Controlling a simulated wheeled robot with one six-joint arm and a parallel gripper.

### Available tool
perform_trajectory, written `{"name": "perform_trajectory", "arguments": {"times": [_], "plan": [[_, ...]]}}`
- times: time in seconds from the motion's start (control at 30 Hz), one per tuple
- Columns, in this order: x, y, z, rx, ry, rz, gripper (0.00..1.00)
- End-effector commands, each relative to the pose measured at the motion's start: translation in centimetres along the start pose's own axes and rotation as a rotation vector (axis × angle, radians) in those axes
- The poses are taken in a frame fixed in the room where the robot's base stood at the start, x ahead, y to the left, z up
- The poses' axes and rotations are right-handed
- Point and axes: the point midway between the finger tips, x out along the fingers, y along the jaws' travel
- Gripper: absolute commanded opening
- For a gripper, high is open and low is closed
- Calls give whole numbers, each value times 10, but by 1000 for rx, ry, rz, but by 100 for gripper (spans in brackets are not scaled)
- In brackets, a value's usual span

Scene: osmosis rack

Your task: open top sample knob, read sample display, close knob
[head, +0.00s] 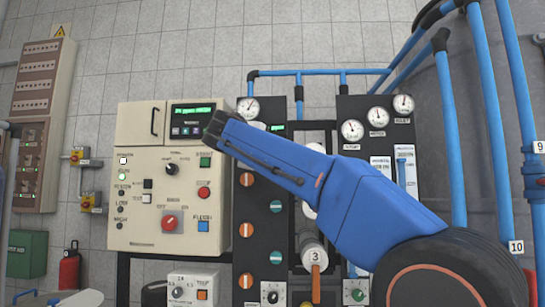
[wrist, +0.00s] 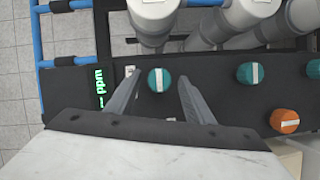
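In the wrist view, the black panel lies sideways. A teal knob (wrist: 160,80) with a white stripe is the one nearest the green-lit ppm display (wrist: 100,87). My gripper (wrist: 159,77) is open, with one finger on each side of this knob and visible gaps to it. The knob's stripe runs across the panel's width, like that on the neighbouring teal knob (wrist: 248,73). In the head view, a small green display (head: 277,127) shows on the panel, too small to read. The top teal knob and my gripper are hidden there behind my blue arm.
Further teal and orange knobs (head: 247,180) run down the panel. Large grey-white cylinders (wrist: 153,20) stand close beside it. A beige control cabinet (head: 140,200) is at the left. Blue pipes (head: 488,100) and a grey tank are at the right.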

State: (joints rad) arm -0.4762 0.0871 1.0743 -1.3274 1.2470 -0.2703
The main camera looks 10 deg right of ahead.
Motion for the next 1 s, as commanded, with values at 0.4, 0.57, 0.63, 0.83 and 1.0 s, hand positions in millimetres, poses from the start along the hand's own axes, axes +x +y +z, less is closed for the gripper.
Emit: {"name": "perform_trajectory", "arguments": {"times": [0.4, 0.57, 0.63, 0.83, 1.0], "plan": [[-18, 1, 0, 0, 3, 1, 48], [-45, 0, -2, -1, 5, 1, 48], [-57, 0, -1, 0, 5, 0, 48], [-91, 0, 0, 1, 5, 0, 48], [-119, 0, -1, 0, 5, 1, 48]]}}
